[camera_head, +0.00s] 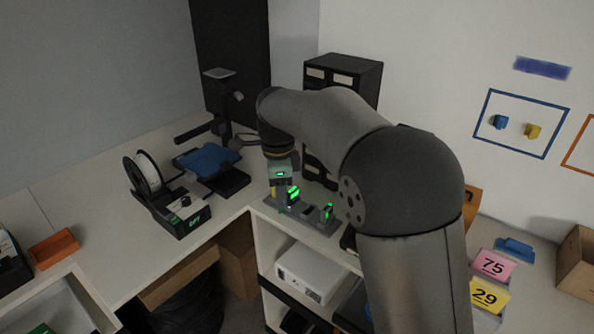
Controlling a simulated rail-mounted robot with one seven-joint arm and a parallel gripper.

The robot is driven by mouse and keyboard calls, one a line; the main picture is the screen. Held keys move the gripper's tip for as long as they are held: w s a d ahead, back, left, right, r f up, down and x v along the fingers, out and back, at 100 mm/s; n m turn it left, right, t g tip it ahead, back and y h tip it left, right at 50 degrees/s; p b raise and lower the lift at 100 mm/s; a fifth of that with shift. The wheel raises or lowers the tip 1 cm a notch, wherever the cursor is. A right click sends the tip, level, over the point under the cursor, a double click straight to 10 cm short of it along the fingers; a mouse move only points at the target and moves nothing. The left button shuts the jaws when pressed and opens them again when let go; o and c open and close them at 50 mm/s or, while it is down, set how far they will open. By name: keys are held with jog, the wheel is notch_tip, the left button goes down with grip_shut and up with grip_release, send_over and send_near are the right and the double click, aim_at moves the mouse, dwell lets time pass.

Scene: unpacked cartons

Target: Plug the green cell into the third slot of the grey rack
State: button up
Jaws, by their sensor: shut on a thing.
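The grey rack (312,219) is low and sits on the bench corner at picture centre, under my arm. My gripper (284,188) points down above the rack's left part; its fingers are small and partly hidden. It is shut on a bright green cell (293,193), which is at or just above the rack. I cannot tell whether the cell touches a slot. A small yellow piece (274,191) shows left of the held cell. The slots are too small to tell apart.
A 3D printer (180,212) with a white spool and blue bed stands left of the rack. A black drawer cabinet (345,75) stands behind my arm. Pink and yellow number cards (492,263) are at the right. The bench's front edge is close to the rack.

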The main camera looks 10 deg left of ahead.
jog(key=w+d+f+m+p, duration=0.25)
jog(key=w+f+m, duration=0.2)
jog(key=w, duration=0.25)
jog(key=w+d+f+m+p, duration=0.25)
jog(key=w+d+m, duration=0.2)
jog(key=w, duration=0.25)
jog(key=shift+a+f+b, duration=0.2)
jog(key=shift+f+b, duration=0.95)
jog(key=shift+f, duration=0.25)
jog(key=shift+a+f+b, duration=0.2)
jog(key=shift+f+b, duration=0.9)
jog(key=shift+f, duration=0.45)
jog(key=shift+f, duration=0.95)
jog(key=o, duration=1.3)
notch_tip(320, 180, up, 18)
jog(key=shift+f+b, duration=0.25)
jog(key=shift+b, duration=0.55)
